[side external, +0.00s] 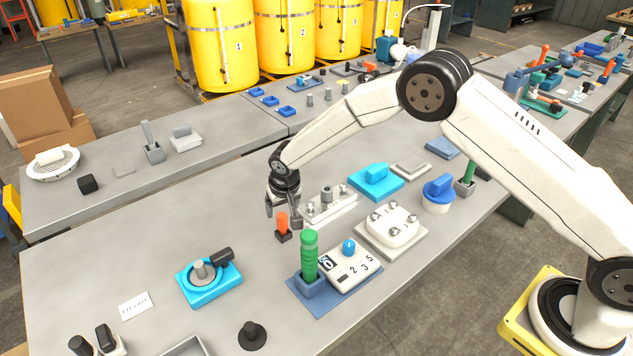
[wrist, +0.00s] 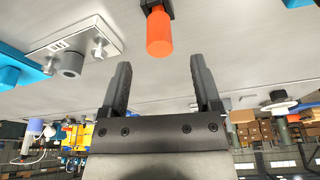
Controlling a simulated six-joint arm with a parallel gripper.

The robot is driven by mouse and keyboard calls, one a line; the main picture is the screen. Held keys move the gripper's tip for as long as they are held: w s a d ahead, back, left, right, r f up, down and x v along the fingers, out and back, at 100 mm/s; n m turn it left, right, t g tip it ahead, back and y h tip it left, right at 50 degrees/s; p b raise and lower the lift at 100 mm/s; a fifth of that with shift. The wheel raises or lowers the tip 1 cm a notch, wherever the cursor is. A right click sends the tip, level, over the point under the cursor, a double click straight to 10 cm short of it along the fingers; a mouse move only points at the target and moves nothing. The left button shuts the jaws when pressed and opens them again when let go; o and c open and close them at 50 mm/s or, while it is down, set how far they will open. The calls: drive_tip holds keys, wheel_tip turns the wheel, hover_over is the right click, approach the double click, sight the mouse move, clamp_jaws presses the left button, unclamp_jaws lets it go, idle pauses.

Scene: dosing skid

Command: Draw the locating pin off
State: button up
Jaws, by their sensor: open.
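My gripper (side external: 282,213) is open, pointing down over the near bench. Its two dark fingers (wrist: 158,68) show apart and empty in the wrist view. An upright orange pin-like piece (side external: 282,221) stands in a small black block (side external: 284,237) just by the fingertips. In the wrist view the orange piece (wrist: 159,34) lies just beyond the gap between the fingers, apart from both. A white plate (side external: 331,207) with a grey cylinder (side external: 327,193) and silver bolts is beside it; the cylinder (wrist: 71,64) also shows in the wrist view. No label shows which piece is the locating pin.
A green handle (side external: 309,255) rises from a blue holder close in front of the gripper. Nearby are a white numbered box (side external: 350,268), a blue fixture (side external: 209,284) and a white block with knobs (side external: 391,228).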

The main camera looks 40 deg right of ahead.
sight(282, 215)
drive_tip(key=shift+x, duration=3.15)
clamp_jaws()
